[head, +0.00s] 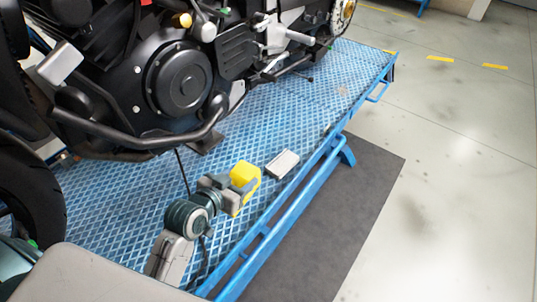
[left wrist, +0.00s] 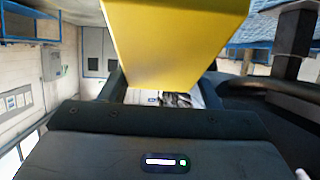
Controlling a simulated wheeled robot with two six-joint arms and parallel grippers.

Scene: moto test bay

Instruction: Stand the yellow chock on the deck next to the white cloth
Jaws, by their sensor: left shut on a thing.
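The yellow chock (head: 244,174) is held in my left gripper (head: 236,188), above or at the blue deck (head: 120,210); I cannot tell whether it touches. In the left wrist view the chock (left wrist: 178,45) fills the top middle between the fingers, which are partly hidden behind it. The white cloth (head: 282,164) lies folded on the deck just right of the chock, close to the deck's edge. A small gap shows between chock and cloth. My right gripper is not in view.
A black motorcycle (head: 180,78) stands on the deck behind my left gripper, with its lower tube and a thin stand close by. A blue rail (head: 300,195) runs along the deck's edge. Bare deck extends right beyond the cloth. A dark mat (head: 345,215) lies on the floor.

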